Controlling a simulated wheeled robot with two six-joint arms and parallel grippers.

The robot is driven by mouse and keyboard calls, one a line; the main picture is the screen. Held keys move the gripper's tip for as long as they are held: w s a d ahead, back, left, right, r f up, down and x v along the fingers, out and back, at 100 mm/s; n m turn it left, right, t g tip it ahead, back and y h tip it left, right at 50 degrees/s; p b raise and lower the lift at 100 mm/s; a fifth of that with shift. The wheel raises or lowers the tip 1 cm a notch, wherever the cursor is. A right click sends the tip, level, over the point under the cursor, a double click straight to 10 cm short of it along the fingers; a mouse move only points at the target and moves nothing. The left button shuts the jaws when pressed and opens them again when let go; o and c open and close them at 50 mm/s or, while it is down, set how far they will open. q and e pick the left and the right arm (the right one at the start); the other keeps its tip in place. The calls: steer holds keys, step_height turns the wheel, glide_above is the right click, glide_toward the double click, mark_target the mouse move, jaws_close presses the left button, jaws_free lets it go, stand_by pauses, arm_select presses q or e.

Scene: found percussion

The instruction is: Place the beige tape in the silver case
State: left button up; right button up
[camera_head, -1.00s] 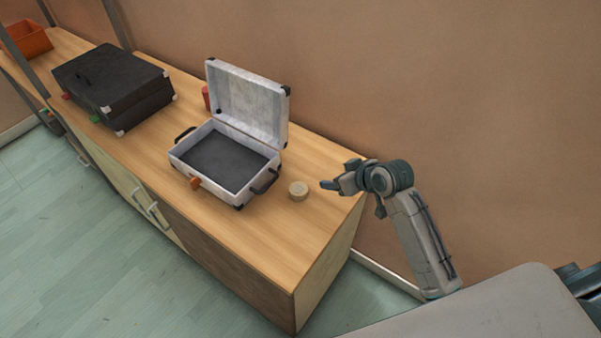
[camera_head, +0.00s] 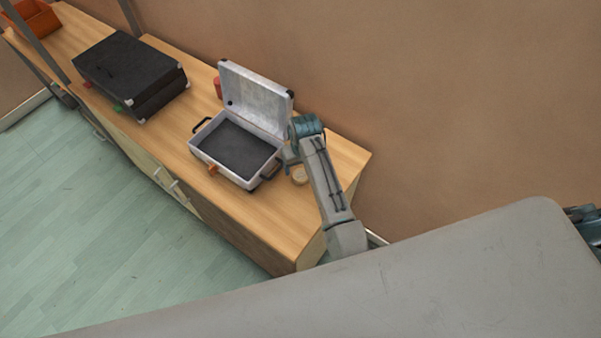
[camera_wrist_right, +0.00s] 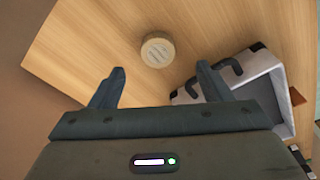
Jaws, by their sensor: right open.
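The beige tape (camera_head: 299,175) lies flat on the wooden cabinet top, just right of the silver case (camera_head: 222,172). My arm partly covers it in the head view. In the right wrist view the tape (camera_wrist_right: 158,49) lies ahead of and apart from the fingers, with the silver case (camera_wrist_right: 262,62) to its right. The case stands open, its lid raised and its dark-lined inside empty. My right gripper (camera_head: 290,158) is beside the case's right end, near the tape. In the right wrist view its fingers (camera_wrist_right: 160,84) are spread with nothing between them. My left gripper is not in view.
A closed black case (camera_head: 130,72) stands further left on the cabinet. An orange bin (camera_head: 32,18) is at the far left. Bare wood (camera_head: 345,160) lies towards the cabinet's right end.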

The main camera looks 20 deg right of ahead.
mark_target(301, 175)
steer(key=f, duration=0.2)
steer(key=shift+w+f, duration=0.25)
steer(key=shift+f, duration=0.15)
steer(key=shift+w+f+p, duration=0.15)
steer(key=shift+f+p, duration=0.25)
steer(key=shift+p, duration=0.1)
steer(key=shift+w+d+f+p, duration=0.1)
steer(key=shift+w+f+p, duration=0.1)
steer(key=shift+f, duration=0.55)
steer(key=shift+w+f+p, duration=0.1)
steer(key=shift+f+p, duration=0.05)
steer(key=shift+f, duration=0.55)
steer(key=shift+w+d+f+p, duration=0.1)
steer(key=shift+w+f+p, duration=0.1)
steer(key=shift+f, duration=0.55)
steer(key=c, duration=1.1)
steer(key=shift+c, duration=0.2)
steer(key=shift+r, duration=0.2)
